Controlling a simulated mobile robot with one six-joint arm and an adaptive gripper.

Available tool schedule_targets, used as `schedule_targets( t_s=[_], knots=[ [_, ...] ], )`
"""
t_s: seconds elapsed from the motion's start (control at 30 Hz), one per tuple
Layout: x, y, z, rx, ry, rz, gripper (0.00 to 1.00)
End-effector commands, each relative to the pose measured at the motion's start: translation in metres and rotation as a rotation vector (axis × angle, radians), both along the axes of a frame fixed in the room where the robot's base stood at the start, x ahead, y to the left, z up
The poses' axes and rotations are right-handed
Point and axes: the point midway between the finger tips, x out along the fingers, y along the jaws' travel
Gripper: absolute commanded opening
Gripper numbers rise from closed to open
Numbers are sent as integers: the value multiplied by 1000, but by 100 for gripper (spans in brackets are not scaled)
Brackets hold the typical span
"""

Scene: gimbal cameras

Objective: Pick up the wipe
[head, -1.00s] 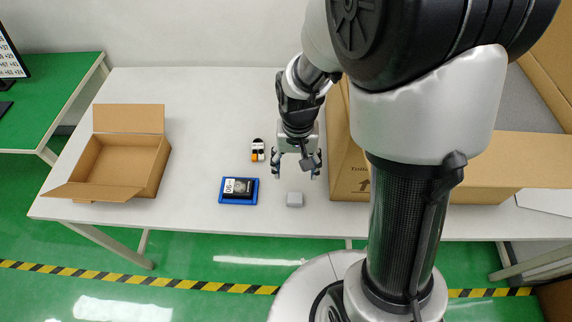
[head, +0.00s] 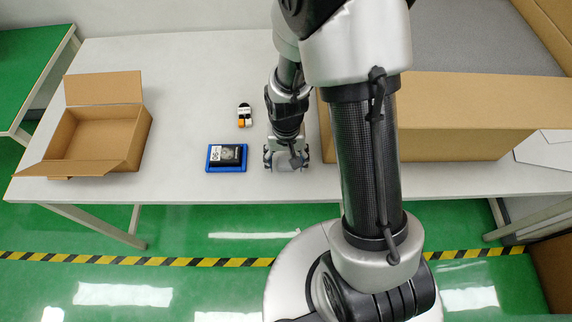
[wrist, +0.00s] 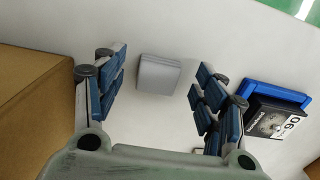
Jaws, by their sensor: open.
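The wipe appears to be the small grey, flat, square-edged pad (wrist: 158,74) lying on the white table in the wrist view. In the head view now it is hidden under my gripper (head: 286,163). In the wrist view my gripper (wrist: 158,98) is open, with its blue-padded fingers spread to the left and right of the pad. The pad lies between and a little beyond the fingers, and neither finger visibly touches it.
A blue tray (head: 214,167) with a black device (head: 231,155) sits just left of my gripper. A small orange-and-black item (head: 244,115) lies behind it. An open cardboard box (head: 100,140) stands at the left, and a large carton (head: 450,115) stands close on the right.

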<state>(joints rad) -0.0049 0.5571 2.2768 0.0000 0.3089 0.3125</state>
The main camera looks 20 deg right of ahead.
Motion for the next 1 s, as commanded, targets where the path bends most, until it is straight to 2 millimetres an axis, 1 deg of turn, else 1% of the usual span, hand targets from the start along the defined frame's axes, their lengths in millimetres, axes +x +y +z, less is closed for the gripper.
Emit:
schedule_targets(
  t_s=[0.03, 0.1, 0.3, 0.87, 0.9, 1.0],
  knots=[
    [0, 0, -11, 0, 2, 0, 65],
    [0, 0, -15, 0, 0, 0, 65],
    [1, 0, -14, 0, -2, 0, 65],
    [1, 0, -14, 0, -1, 0, 28],
    [1, 0, -14, 0, -1, 0, 27],
    [1, 0, -14, 0, -1, 0, 27]
  ],
)
